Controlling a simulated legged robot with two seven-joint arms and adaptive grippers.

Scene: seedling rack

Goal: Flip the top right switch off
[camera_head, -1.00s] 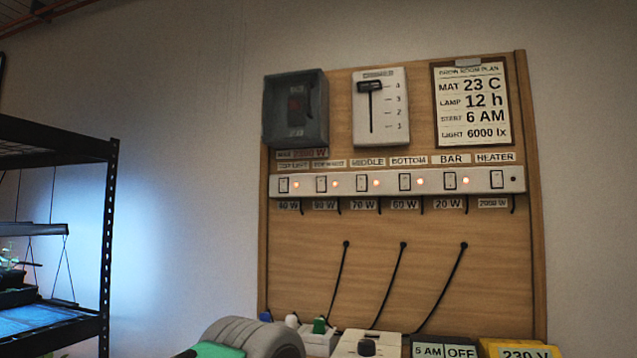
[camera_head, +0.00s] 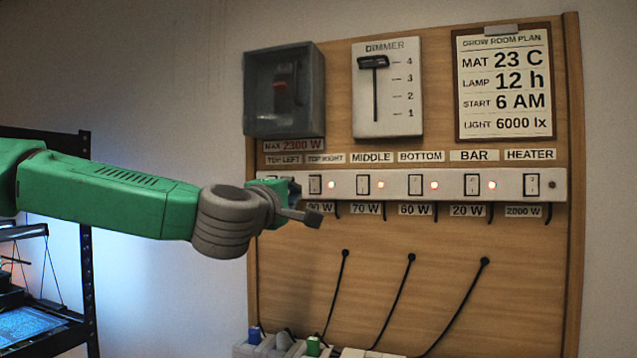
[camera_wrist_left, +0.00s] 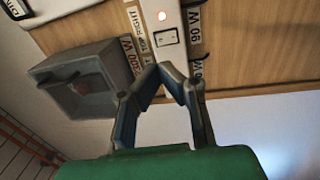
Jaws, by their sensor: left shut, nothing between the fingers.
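The top right switch (camera_head: 315,185) is a small white rocker in a white strip on the wooden board, under its TOP RIGHT label (camera_head: 325,158). The red lamp (camera_head: 331,185) beside it is lit. My left gripper (camera_head: 297,203) is in front of the strip's left end, just left of this switch, and hides most of the top left switch. In the left wrist view its fingertips (camera_wrist_left: 172,68) meet, with nothing between them, and point toward the top right switch (camera_wrist_left: 166,37). A small gap shows in the picture; contact cannot be told. My right gripper is not in view.
The middle (camera_head: 363,185), bottom (camera_head: 415,185), bar (camera_head: 472,185) and heater (camera_head: 531,185) switches follow to the right. A grey breaker box (camera_head: 284,125) and a dimmer (camera_head: 400,115) sit above. Black cables hang below. A dark rack (camera_head: 84,250) stands left.

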